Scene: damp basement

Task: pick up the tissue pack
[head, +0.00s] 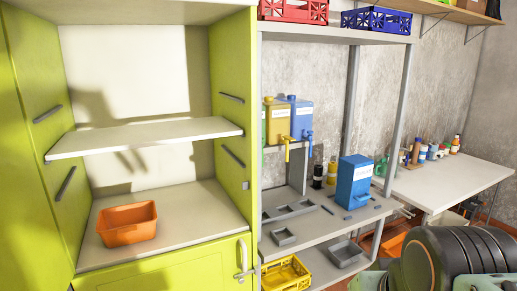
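I cannot pick out a tissue pack for certain in the head view. An orange bin (127,224) stands on the lower board of the green cabinet, and I see no pack in it. A blue box (354,182) with a pale label stands upright on the grey shelf to the right; I cannot tell that it is the pack. My gripper is not in view.
The green cabinet (234,120) has a bare middle board (145,137). The grey rack holds small grey trays (290,211), a yellow crate (286,274) and coloured containers (278,124). A white workbench (455,182) stands right. A large dark rounded shape fills the lower right corner.

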